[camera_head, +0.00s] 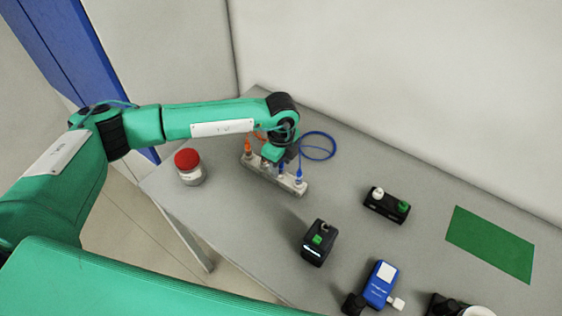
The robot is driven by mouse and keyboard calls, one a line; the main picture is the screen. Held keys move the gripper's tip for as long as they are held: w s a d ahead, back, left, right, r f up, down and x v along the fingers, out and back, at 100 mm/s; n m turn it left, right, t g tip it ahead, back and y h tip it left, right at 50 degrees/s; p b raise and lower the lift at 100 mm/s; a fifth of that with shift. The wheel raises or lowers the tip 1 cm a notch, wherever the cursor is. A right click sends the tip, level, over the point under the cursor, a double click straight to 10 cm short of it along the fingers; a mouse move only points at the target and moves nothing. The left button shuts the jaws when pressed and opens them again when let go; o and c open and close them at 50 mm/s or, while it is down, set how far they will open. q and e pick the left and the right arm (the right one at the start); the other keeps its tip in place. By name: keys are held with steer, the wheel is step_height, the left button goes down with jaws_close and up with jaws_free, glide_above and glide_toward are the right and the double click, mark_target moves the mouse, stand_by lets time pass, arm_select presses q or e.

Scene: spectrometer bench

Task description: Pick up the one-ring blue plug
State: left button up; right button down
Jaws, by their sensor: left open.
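A grey holder strip (288,190) stands on the table with several plugs upright in it. At its right end is a blue plug (298,177), and a second blue plug (281,169) stands just left of it, partly covered by my gripper. The rings on them are too small to count. An orange plug (248,147) is at the strip's left end. My left gripper (273,160) reaches down from above over the middle of the strip, close to the plugs. It is open; its fingertips are hard to make out. My right gripper is not in view.
A blue cable loop (318,146) lies behind the strip. A red-lidded jar (189,168) stands to its left. A black device (318,242), a black two-knob block (386,205), a blue device (382,284) and a green mat (491,243) lie to the right.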

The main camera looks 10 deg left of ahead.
arm_select(q)
steer(key=shift+f, duration=0.1)
jaws_close()
